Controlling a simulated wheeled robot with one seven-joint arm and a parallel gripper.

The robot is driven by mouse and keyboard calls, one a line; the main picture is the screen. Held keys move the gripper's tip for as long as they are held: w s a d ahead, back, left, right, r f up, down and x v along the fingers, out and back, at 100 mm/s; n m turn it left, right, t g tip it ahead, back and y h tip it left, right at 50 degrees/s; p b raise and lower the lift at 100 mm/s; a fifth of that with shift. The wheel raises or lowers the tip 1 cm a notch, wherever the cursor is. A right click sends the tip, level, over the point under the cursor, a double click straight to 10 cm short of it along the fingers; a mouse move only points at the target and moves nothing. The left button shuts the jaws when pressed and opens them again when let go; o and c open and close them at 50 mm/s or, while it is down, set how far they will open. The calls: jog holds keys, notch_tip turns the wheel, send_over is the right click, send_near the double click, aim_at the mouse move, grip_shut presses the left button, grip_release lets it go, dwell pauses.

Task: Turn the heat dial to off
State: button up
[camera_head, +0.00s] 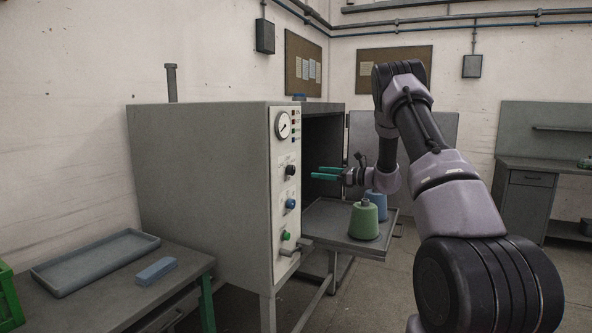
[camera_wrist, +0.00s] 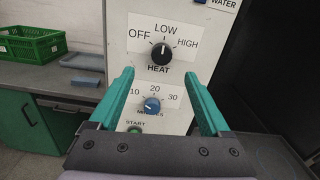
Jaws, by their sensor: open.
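The heat dial (camera_wrist: 160,54) is a black knob on the machine's pale front panel, under a label reading OFF, LOW, HIGH. Its white mark points up, toward LOW. In the head view the heat dial (camera_head: 290,170) is the upper of two knobs. My gripper (camera_wrist: 158,73) is open, its two green fingers spread below and to either side of the dial in the wrist view, with nothing between them. In the head view my gripper (camera_head: 326,173) is to the right of the panel, apart from it, with fingers pointing at it.
A blue minutes dial (camera_wrist: 152,105) and a green start button (camera_wrist: 134,129) sit below. A gauge (camera_head: 283,125) is above. A tray (camera_head: 95,262) lies on the left bench.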

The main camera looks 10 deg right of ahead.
aim_at(294, 169)
jog(key=x, duration=1)
jog(key=shift+w+a+f, duration=0.1)
jog(key=shift+w+a, duration=0.1)
jog(key=shift+w, duration=0.2)
grip_shut()
